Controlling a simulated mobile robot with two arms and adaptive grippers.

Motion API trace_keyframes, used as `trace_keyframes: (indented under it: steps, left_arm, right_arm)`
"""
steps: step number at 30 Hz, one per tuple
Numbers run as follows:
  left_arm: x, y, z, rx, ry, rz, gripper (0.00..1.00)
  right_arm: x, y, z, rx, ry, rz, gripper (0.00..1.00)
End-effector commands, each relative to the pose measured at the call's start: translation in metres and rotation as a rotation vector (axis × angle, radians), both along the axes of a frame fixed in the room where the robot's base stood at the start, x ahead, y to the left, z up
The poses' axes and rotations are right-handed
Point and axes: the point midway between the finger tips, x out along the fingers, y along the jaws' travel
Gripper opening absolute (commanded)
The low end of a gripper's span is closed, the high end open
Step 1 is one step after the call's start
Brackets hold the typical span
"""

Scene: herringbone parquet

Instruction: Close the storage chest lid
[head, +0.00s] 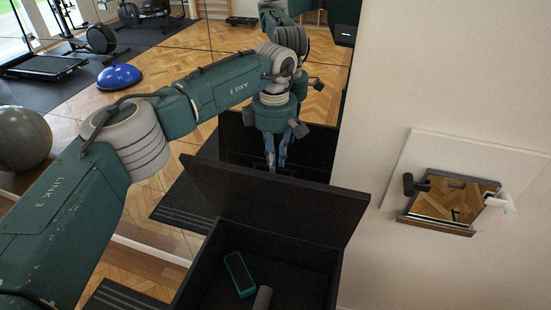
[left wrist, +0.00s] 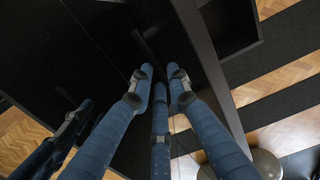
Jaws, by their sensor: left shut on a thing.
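The black storage chest (head: 190,290) stands at the bottom centre of the head view with its lid (head: 270,205) raised and tilted. A green box (head: 239,274) and a grey cylinder (head: 263,298) lie inside it. My left gripper (head: 277,166) reaches down from above at the lid's far side. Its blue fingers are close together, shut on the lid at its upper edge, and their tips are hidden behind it. In the left wrist view the fingers (left wrist: 160,88) converge against dark panels; the exact contact is hard to make out. My right gripper is not in view.
A large mirror behind the chest reflects my arm and the gym. A grey exercise ball (head: 22,138) is at the left, a blue balance dome (head: 120,77) further back. A pale wall on the right carries a small framed panel (head: 455,200).

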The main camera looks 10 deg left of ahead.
Motion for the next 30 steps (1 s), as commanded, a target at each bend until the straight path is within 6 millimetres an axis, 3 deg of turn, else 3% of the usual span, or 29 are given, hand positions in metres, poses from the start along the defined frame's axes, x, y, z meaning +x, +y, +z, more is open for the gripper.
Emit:
trace_keyframes:
  steps: [17, 30]
  left_arm:
    - [-0.072, 0.015, -0.022, 0.000, 0.003, -0.005, 0.00]
    - [-0.137, 0.028, -0.056, -0.030, -0.147, -0.002, 0.00]
  right_arm:
    - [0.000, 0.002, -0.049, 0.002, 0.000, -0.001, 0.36]
    - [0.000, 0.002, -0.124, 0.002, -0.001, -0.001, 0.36]
